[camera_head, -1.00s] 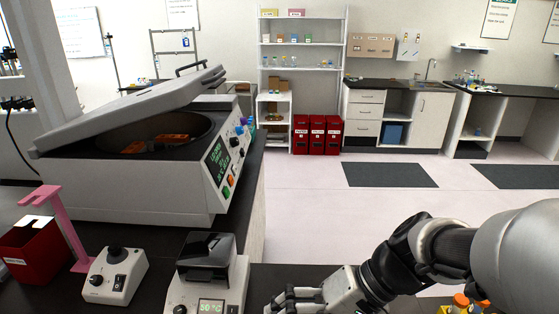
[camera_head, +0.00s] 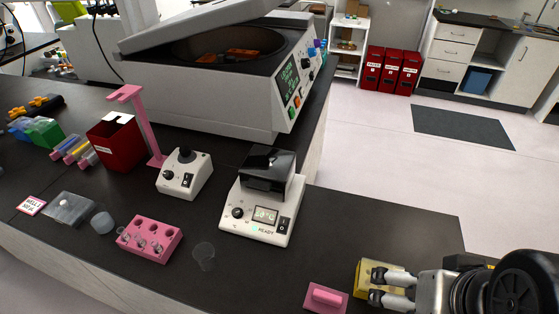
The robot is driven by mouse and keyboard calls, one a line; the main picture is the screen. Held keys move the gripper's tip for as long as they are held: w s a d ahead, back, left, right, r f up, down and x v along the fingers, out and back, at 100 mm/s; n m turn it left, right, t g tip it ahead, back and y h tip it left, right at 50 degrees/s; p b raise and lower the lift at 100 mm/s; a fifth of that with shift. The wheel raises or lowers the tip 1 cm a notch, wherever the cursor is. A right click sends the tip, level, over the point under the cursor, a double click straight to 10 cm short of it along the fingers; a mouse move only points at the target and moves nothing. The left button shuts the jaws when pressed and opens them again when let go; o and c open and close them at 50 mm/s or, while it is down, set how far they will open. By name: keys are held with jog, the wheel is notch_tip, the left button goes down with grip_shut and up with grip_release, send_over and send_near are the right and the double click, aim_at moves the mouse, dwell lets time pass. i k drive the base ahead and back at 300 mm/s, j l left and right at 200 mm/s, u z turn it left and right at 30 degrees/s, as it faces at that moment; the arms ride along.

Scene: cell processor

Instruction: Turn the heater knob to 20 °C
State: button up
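The heater (camera_head: 262,204) is a white box with a dark lid on the black bench, in the middle of the head view. Its small display (camera_head: 265,214) is lit with digits too small to read surely, and READY shows below it. The round black heater knob (camera_head: 238,213) is at the left of its front panel, with a black switch at the right. My gripper (camera_head: 372,287) is at the lower right, well apart from the heater. Its two pale fingers are spread, with a yellow block (camera_head: 380,276) just behind them. I cannot tell whether they touch it.
A white mixer (camera_head: 185,174) stands left of the heater, and a large open-lidded centrifuge (camera_head: 225,75) behind. A pink tube rack (camera_head: 149,240), a clear cup (camera_head: 204,255) and a pink block (camera_head: 326,298) lie in front. Bench space right of the heater is clear.

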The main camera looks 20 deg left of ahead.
aim_at(236, 213)
jog(key=u, duration=1.4)
jog(key=z, duration=0.35)
